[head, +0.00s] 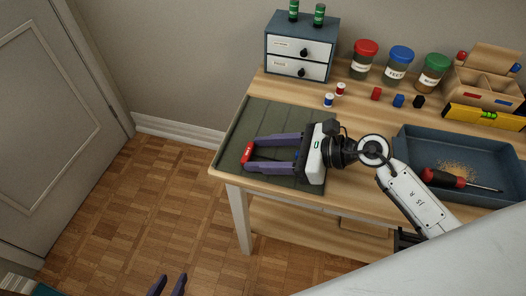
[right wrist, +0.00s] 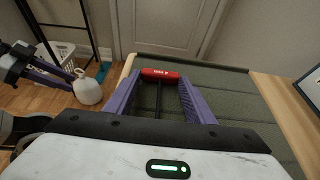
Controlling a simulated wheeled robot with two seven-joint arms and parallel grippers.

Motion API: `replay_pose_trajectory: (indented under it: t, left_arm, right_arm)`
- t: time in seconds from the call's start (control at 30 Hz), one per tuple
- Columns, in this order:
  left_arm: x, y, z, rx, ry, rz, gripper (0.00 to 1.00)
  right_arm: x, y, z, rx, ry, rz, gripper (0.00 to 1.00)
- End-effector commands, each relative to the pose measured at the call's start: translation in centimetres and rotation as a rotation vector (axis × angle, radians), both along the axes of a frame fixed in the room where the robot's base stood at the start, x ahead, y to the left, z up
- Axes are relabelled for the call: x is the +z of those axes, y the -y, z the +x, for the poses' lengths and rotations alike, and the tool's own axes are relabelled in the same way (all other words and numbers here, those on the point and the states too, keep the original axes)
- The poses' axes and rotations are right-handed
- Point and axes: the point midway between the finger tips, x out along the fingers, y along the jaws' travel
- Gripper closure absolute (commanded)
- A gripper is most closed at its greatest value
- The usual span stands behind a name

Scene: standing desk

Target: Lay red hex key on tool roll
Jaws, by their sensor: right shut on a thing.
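The red hex key (head: 247,153) has a red T-shaped handle and a dark shaft, clearest in the right wrist view (right wrist: 160,75). My right gripper (head: 250,154) is shut on it; the handle lies across the fingertips and the shaft points back between the purple fingers. They are over the dark green tool roll (head: 258,118), near its front left edge. I cannot tell whether the key touches the roll. The roll also shows in the right wrist view (right wrist: 245,95). My left gripper (head: 171,278) is low, over the floor, its two fingers apart and empty.
On the desk (head: 365,205) stand a drawer unit (head: 302,45), several lidded jars, small spools and coloured blocks. A blue tray (head: 410,155) with a screwdriver (head: 447,178) is to the right. A white jug (right wrist: 88,90) is on the floor.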

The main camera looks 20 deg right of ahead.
Motion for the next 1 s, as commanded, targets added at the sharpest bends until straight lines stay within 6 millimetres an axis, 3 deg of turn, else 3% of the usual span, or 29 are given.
replay_pose_trajectory:
  t: [0.37,0.4,0.5,0.83,1.0]
  left_arm:
    - [-0.1,0.3,0.5,-0.004,0.013,-0.002,0.69]
    - [0.0,0.3,0.5,-0.003,0.014,-0.003,0.69]
    - [0.0,0.3,0.5,-0.004,0.015,-0.004,0.69]
    - [-0.2,0.3,0.4,-0.003,0.011,-0.004,0.69]
    - [0.5,0.3,0.2,-0.002,0.005,-0.003,0.69]
  right_arm:
    - [-1.4,0.1,-0.1,0.001,-0.005,-0.007,0.73]
    - [-1.4,0.1,-0.1,0.002,-0.007,-0.009,0.47]
    - [-1.6,0.0,-0.2,0.004,-0.01,-0.009,0.32]
    - [-1.7,-0.1,-0.4,0.008,-0.013,-0.01,0.32]
    - [-0.5,-0.1,-0.4,0.007,-0.013,-0.008,0.32]
